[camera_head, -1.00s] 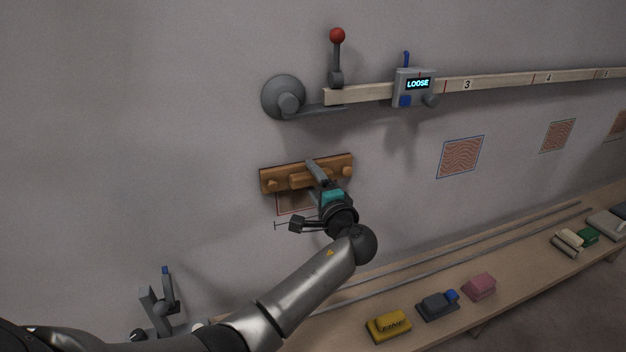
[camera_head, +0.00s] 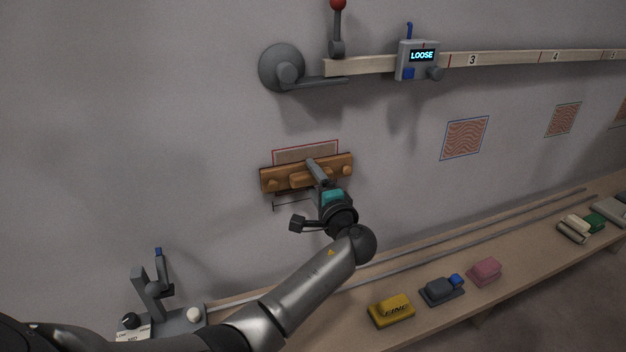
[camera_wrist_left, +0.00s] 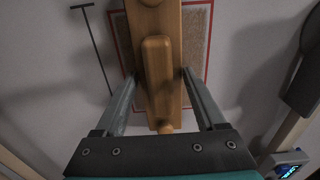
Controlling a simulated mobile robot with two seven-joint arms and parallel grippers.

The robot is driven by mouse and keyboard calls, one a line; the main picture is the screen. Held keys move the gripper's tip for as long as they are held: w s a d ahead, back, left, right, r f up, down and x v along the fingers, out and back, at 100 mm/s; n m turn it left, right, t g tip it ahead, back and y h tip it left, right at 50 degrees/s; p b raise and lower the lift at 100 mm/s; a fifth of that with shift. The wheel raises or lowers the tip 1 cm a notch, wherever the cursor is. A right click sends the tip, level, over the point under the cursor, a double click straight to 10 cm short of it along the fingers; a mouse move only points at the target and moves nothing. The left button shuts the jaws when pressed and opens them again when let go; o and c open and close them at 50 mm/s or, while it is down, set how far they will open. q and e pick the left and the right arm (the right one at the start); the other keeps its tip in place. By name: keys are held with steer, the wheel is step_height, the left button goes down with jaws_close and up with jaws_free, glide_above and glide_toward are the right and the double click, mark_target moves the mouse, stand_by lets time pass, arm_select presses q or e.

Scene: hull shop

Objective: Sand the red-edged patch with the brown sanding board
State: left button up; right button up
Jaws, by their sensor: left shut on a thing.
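The brown sanding board (camera_head: 332,172) is held level at the wall, gripped by its wooden handle. My left gripper (camera_head: 316,172) is shut on that handle; in the left wrist view the two fingers (camera_wrist_left: 158,95) stand on either side of the handle and the board (camera_wrist_left: 180,85) lies beyond it. The red-edged patch (camera_head: 306,153) shows above the board, its lower part hidden behind it. In the left wrist view the patch (camera_wrist_left: 196,50) shows beside the board. I cannot tell whether the board touches the wall. My right gripper is not in view.
A rail (camera_head: 500,58) with a box reading LOOSE (camera_head: 418,60) runs above. A blue-edged patch (camera_head: 464,138) is to the right. A bench below carries a yellow block (camera_head: 391,310), a dark block (camera_head: 440,291) and a pink block (camera_head: 485,271). A grey fixture (camera_head: 152,290) stands lower left.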

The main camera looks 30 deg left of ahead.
arm_select(q)
step_height(320, 180, down, 6)
steer(key=b, duration=0.4)
steer(key=shift+b, duration=0.4)
steer(key=o, duration=0.8)
steer(key=shift+r, duration=0.1)
steer(key=c, duration=0.8)
steer(key=shift+d, duration=0.1)
steer(key=shift+s+d+p, duration=0.35)
steer(key=shift+s+d, duration=0.05)
steer(key=p+v, duration=0.2)
steer(key=v, duration=0.3)
